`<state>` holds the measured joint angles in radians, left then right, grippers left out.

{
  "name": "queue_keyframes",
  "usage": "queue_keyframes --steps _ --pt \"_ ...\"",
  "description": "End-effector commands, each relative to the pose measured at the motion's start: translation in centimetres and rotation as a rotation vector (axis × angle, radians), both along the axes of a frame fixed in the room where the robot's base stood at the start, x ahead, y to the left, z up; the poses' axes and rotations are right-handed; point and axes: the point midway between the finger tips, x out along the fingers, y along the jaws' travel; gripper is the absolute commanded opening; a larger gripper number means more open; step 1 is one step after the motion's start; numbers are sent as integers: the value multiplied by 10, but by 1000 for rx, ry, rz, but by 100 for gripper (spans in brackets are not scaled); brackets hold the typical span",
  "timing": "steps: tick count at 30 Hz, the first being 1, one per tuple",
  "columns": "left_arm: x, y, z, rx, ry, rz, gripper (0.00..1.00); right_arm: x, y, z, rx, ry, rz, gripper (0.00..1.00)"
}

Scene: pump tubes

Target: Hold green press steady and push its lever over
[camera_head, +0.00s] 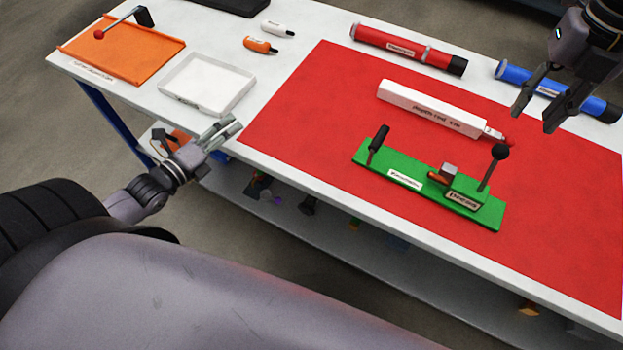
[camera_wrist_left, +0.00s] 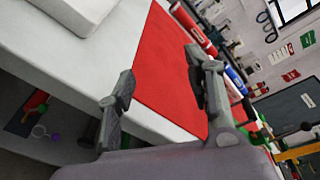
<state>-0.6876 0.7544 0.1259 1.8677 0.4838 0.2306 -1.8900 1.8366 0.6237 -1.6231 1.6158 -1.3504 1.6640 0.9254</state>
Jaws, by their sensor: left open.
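The green press (camera_head: 408,188) lies on the red mat (camera_head: 320,105) near the table's front edge. A black handle (camera_head: 378,138) stands at its left end. Its lever with a black ball knob (camera_head: 500,152) stands up, slightly tilted, at its right end. My left gripper (camera_head: 232,128) is open and empty at the table's front edge, well left of the press; its fingers also show in the left wrist view (camera_wrist_left: 160,70). My right gripper (camera_head: 532,108) is open and empty, above and to the right of the lever, apart from it.
A long white labelled box (camera_head: 430,108) lies just behind the press. A red tube (camera_head: 405,48) and a blue tube (camera_head: 540,82) lie at the back. A white tray (camera_head: 207,84) and an orange board (camera_head: 125,50) with a lever are at the left. Items sit on a lower shelf.

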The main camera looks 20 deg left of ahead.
Motion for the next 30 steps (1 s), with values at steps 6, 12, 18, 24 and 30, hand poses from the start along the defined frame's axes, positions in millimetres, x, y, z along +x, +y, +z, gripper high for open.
queue_keyframes --steps 6,12,18,24,30 --pt "-27 -129 -2 9 57 -165 48 0 0 0 0 0 0 33" --pt "-48 -211 22 25 58 -250 48 0 0 0 0 0 0 33" --pt "-58 -244 41 35 48 -274 48 0 0 0 0 0 0 33" --pt "-47 -253 41 38 45 -274 48 0 0 0 0 0 0 33" --pt "-16 -267 34 35 43 -274 48 0 0 0 0 0 0 33"
